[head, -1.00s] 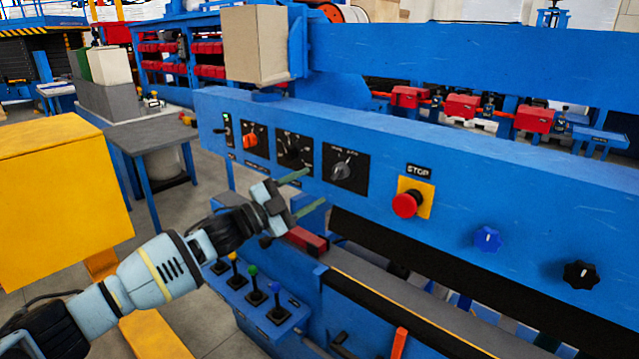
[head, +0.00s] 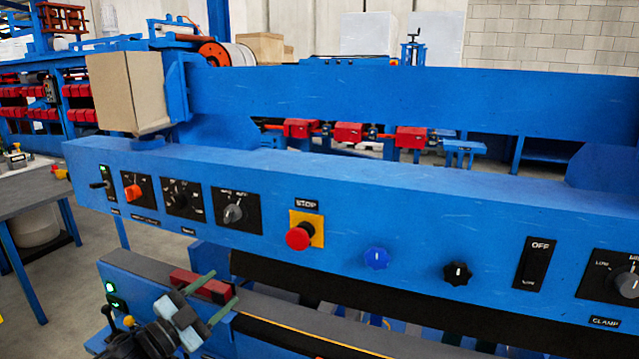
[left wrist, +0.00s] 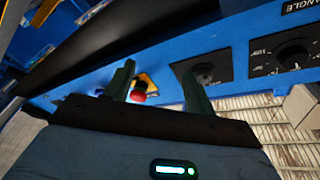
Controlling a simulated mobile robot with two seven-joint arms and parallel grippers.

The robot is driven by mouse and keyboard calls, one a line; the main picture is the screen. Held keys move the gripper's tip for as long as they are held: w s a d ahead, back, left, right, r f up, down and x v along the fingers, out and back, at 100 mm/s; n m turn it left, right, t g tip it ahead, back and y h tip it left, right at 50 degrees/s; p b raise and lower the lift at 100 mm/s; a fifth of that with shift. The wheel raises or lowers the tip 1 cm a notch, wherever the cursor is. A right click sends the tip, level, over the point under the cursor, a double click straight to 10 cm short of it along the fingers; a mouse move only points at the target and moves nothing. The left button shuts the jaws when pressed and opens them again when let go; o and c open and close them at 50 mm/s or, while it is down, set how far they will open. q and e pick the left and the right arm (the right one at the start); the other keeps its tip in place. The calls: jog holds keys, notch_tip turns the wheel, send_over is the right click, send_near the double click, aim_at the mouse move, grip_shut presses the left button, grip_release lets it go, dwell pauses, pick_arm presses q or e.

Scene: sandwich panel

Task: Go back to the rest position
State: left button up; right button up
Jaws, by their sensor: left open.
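My left gripper (head: 211,299) is low in the head view, in front of the blue machine's lower rail. Its two green fingers are apart, with nothing between them. It is below the control panel (head: 150,228) and touches no knob. In the left wrist view its open fingers (left wrist: 160,84) point toward the panel, with the red stop button (left wrist: 138,97) showing behind them. In the head view the stop button (head: 298,238) sits on a yellow plate right of the selector knobs. My right gripper is in neither view.
The panel also carries a blue knob (head: 376,258), a black knob (head: 457,273) and a clamp dial (head: 627,284).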

pick_arm(q)
jog(key=s+d+f+n+g+y+p, duration=0.1)
jog(key=s+d+f+n+y, duration=0.2)
jog(key=s+f, duration=0.6)
jog(key=s+d+f+n+g+y+p, duration=0.15)
jog(key=s+f+n, duration=0.25)
jog(key=s+f, duration=0.55)
jog(key=s+a+f+n+g+y, duration=0.1)
jog(key=s+f+n, duration=0.1)
jog(key=s, duration=0.7)
jog(key=s+f+n+g+y+p, duration=0.1)
jog(key=s+f, duration=0.3)
jog(key=s, duration=0.5)
jog(key=s+a+f+n+g+y, duration=0.1)
jog(key=s+f+n+g+y, duration=0.2)
jog(key=s, duration=0.6)
jog(key=shift+a+f, duration=0.3)
jog(key=shift+f, duration=0.3)
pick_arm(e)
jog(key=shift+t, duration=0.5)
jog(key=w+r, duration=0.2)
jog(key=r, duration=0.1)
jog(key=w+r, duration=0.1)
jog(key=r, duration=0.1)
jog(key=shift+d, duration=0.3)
